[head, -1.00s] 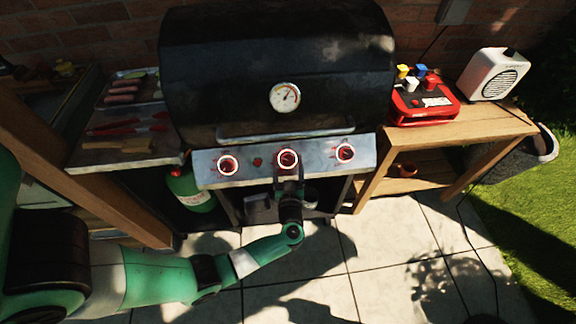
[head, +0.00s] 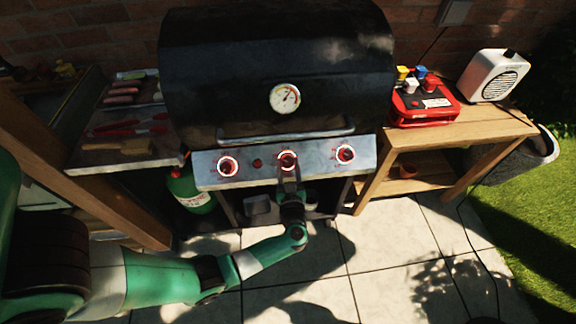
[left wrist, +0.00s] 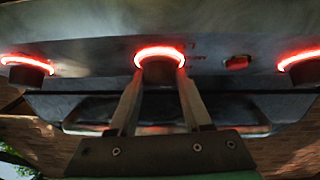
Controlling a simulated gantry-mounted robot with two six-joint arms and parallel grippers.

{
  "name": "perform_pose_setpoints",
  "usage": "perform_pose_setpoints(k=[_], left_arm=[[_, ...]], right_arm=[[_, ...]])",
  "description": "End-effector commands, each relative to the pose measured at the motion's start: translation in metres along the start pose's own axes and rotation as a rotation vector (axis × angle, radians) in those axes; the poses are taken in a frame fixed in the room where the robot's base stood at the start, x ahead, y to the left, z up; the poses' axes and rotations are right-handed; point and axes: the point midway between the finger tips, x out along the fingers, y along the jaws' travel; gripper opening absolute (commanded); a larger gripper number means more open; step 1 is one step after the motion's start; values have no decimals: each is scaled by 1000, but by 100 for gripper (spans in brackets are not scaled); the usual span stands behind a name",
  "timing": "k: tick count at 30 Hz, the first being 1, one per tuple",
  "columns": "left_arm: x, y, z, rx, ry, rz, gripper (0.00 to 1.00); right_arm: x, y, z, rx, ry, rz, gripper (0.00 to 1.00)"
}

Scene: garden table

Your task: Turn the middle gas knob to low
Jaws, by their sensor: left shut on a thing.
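The grill's metal control panel (head: 320,162) carries three knobs with glowing red rings. The middle gas knob (head: 288,158) has my left gripper (head: 289,172) at it from below. In the left wrist view, the two fingers of my left gripper (left wrist: 160,84) are shut on the middle knob (left wrist: 160,67), one on each side. The left knob (head: 228,166) and right knob (head: 345,154) stand free. The knob's exact setting is too small to read. My right gripper is not in view.
The black grill lid (head: 280,70) with a round gauge (head: 285,98) is closed above the panel, its handle (head: 285,136) close over the knobs. A green gas bottle (head: 192,188) stands below left. A wooden side table (head: 470,130) is at right.

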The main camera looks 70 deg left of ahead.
Motion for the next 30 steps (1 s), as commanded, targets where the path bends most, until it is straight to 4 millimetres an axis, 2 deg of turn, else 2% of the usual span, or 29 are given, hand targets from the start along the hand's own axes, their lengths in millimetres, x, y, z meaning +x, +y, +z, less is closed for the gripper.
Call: perform_pose_setpoints(k=[14, 30], left_arm=[[1, 6, 4, -255, 27, -251, 0], [3, 11, 4, -619, 64, -616, 0]], right_arm=[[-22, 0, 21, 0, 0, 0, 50], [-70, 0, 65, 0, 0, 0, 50]])
